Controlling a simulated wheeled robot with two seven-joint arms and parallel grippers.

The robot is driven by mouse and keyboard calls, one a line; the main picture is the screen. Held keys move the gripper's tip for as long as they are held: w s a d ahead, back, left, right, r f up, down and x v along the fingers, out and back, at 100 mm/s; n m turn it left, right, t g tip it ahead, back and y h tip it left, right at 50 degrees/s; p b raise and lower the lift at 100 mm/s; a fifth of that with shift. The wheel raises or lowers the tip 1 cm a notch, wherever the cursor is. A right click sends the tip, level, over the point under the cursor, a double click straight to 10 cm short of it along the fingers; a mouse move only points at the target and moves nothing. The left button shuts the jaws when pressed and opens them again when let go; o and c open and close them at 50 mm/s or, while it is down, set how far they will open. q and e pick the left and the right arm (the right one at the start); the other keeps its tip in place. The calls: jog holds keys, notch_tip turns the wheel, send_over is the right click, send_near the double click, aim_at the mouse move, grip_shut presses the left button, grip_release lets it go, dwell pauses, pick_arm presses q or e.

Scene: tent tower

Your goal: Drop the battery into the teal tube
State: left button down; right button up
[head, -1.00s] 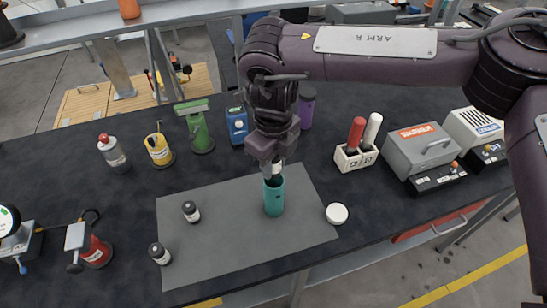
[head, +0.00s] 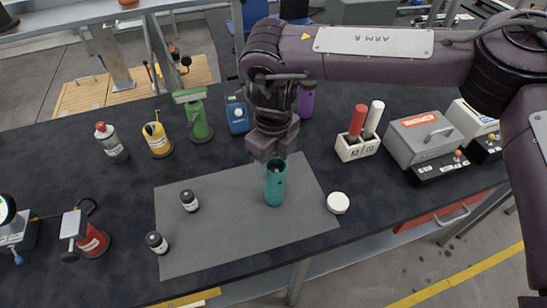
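The teal tube (head: 275,188) stands upright on the grey mat, with its open mouth facing up. My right gripper (head: 273,158) points down right above the tube's mouth, and its fingertips overlap the rim in this view. A small pale patch shows inside the mouth; I cannot tell if it is the battery. The gap between the fingers is too small and hidden to judge. Two small dark cylinders with pale labels, one upper (head: 189,201) and one lower (head: 157,243), stand on the mat's left part. My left gripper is out of view.
A round white cap (head: 338,203) lies at the mat's right edge. A white holder (head: 357,149) with red and white handles and a grey machine (head: 424,145) stand to the right. Bottles and a green tool (head: 196,115) stand behind left. The grey mat (head: 225,245) is clear in front.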

jog(key=shift+s+f, duration=0.2)
jog(key=shift+f, duration=0.15)
